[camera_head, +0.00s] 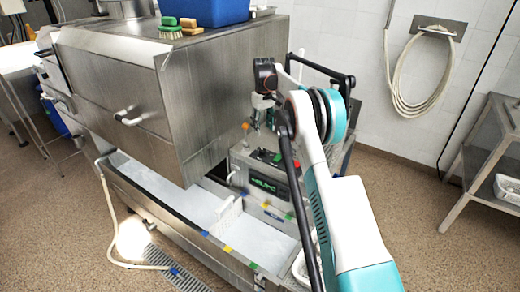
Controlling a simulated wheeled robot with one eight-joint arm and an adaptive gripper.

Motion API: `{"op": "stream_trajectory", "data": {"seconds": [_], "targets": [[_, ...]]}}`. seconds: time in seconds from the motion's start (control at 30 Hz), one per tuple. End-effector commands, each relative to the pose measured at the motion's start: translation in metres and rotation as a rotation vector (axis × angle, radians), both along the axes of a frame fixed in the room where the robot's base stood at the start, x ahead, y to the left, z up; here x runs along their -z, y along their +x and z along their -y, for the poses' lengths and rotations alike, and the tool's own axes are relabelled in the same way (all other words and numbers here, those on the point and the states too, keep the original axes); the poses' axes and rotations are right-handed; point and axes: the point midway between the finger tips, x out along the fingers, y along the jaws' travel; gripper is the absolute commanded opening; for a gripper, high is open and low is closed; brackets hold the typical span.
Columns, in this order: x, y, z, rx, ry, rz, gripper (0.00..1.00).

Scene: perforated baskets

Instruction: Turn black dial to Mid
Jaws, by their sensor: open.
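My gripper (258,127) points down above a metal control box (244,158) in the middle of the view. It is open, and no object shows between its fingers. The top of the box has a dark area with small red and green parts (266,156). The black dial cannot be made out for certain; it is small and partly hidden by the gripper and arm. No Mid marking is legible. A black panel with green lettering (263,186) is on the front of the box. I cannot tell whether the gripper touches the box.
A large steel cabinet (213,95) stands close at the left, carrying a blue bin (206,10) and brushes (178,28). A long trough (170,205) with coloured tabs runs below. A metal rack (490,155) is at right. Floor between is clear.

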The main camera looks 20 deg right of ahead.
Motion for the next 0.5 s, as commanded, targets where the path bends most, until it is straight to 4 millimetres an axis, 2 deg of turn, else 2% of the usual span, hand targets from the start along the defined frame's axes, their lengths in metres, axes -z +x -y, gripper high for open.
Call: {"op": "stream_trajectory", "data": {"seconds": [0.03, 0.3, 0.5], "targets": [[0.013, 0.0, 0.0, 0.0, 0.0, 0.0, 0.48], [0.067, 0.0, 0.001, 0.0, 0.001, 0.001, 0.48], [0.099, 0.0, 0.001, 0.0, 0.001, 0.001, 0.48]]}}
